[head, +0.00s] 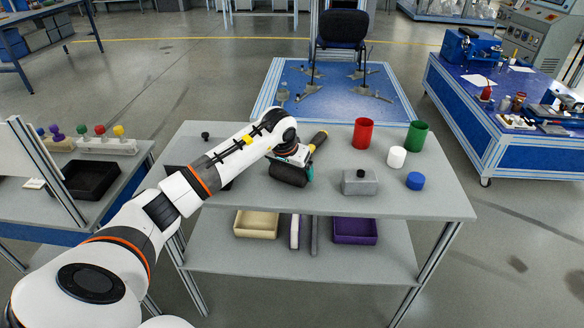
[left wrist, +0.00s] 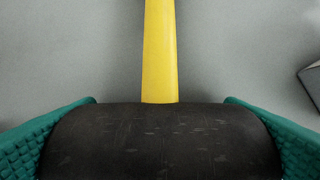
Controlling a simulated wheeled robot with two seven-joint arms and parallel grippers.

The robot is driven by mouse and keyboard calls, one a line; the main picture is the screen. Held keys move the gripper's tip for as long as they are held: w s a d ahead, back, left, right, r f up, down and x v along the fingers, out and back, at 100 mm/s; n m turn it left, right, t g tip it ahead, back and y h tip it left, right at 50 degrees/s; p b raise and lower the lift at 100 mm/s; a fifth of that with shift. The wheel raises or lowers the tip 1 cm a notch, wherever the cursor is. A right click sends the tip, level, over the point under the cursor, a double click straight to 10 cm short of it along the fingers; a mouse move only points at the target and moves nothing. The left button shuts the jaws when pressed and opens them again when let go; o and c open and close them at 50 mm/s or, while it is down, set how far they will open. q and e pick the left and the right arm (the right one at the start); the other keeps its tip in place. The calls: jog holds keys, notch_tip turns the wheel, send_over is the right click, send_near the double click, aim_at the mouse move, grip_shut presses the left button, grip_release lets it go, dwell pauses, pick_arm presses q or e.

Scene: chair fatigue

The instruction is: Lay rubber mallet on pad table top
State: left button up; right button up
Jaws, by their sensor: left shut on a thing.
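The rubber mallet has a black cylindrical head (head: 287,174) and a yellow handle (head: 318,139). My left gripper (head: 299,168) is over the middle of the grey table top (head: 270,198) and is shut on the mallet's head. In the left wrist view the black head (left wrist: 160,143) lies between the two teal fingers, and the yellow handle (left wrist: 159,50) points away from the camera. Whether the mallet touches the table top or hangs just above it I cannot tell. My right gripper is not in view.
On the table top to the right stand a red cup (head: 363,133), a green cup (head: 417,136), a white cylinder (head: 396,157), a blue cylinder (head: 415,181) and a grey block with a black knob (head: 360,183). Cream (head: 256,224) and purple (head: 355,231) bins sit on the shelf below.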

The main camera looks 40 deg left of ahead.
pick_arm(q)
jog(key=o, duration=1.1)
jog(key=shift+c, duration=0.2)
jog(key=shift+r, duration=0.2)
jog(key=v, duration=1.1)
jog(key=shift+s+r, duration=0.2)
jog(key=shift+r, duration=0.15)
jog(key=shift+d, duration=0.15)
